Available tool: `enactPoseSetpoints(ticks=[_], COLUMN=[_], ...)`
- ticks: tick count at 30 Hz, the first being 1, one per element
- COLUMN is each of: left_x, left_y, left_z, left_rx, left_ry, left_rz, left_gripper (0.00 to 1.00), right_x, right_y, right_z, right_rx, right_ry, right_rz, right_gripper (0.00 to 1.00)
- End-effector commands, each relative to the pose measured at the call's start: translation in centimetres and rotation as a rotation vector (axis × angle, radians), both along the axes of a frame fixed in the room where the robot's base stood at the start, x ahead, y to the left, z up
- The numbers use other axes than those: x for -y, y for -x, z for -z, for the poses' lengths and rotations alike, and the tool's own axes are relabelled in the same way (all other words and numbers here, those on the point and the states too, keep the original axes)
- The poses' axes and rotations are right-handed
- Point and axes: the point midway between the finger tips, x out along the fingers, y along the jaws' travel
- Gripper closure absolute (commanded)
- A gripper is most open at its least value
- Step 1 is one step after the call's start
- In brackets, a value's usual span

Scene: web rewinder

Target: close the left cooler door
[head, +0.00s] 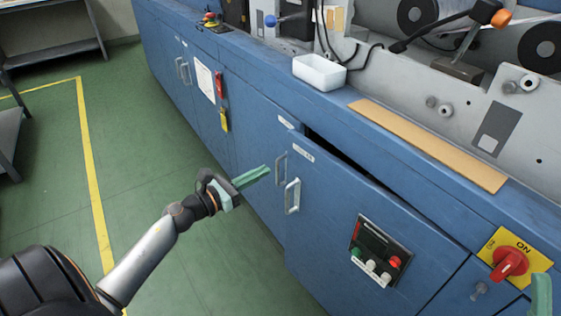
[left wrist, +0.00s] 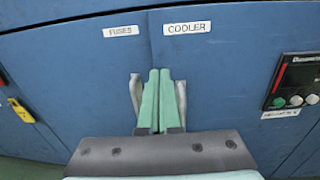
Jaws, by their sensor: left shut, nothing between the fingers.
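The blue door labelled COOLER (head: 335,215) stands slightly ajar, with a dark gap along its top edge. It also shows in the left wrist view (left wrist: 225,85). Its upright metal handle (head: 293,197) is near its left edge, beside the handle (head: 281,168) of the door labelled FUSES (left wrist: 85,70). My left gripper (head: 267,170) is shut and empty, its green fingers pointing at the handles. In the left wrist view the fingers (left wrist: 160,72) lie between the two handles; I cannot tell whether they touch anything. A green fingertip of my right gripper (head: 541,294) shows at the lower right corner.
A control panel (head: 379,250) sits on the cooler door. A yellow-and-red ON switch (head: 511,262) is to its right. A white tray (head: 319,72) and a tan strip (head: 428,143) lie on the ledge above. Green floor (head: 140,130) at left is clear.

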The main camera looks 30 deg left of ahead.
Motion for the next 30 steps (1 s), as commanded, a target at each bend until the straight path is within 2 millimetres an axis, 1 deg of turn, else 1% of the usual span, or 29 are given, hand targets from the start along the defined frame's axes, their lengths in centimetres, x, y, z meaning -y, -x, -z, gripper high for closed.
enactPoseSetpoints(ticks=[1, 6, 12, 18, 27, 30], left_x=[0.3, 1.1, 1.8, 2.0, 2.0, 1.7], left_y=[-1.1, -3.8, -5.9, -6.6, -6.7, -6.9], left_z=[-0.1, -0.1, 0.0, 0.0, 0.0, 0.3], left_rx=[0.003, 0.003, 0.002, 0.000, -0.001, 0.001], left_ry=[-0.001, 0.001, 0.002, 0.002, 0.002, 0.000], left_rz=[0.001, 0.001, 0.000, 0.001, 0.001, 0.007], left_gripper=[1.00, 1.00, 1.00, 1.00, 1.00, 1.00], right_x=[0.0, -0.1, -0.1, -0.1, -0.1, -0.1], right_y=[0.0, 0.0, 0.0, 0.0, 0.0, 0.0], right_z=[0.1, 0.2, 0.4, 0.4, 0.4, 1.0], right_rx=[-0.002, -0.003, -0.006, -0.006, -0.006, -0.005], right_ry=[0.000, -0.001, -0.003, -0.003, -0.003, -0.003], right_rz=[-0.002, -0.006, -0.008, -0.008, -0.008, -0.009], right_gripper=[0.53, 0.53, 0.53, 0.53, 0.53, 0.53])
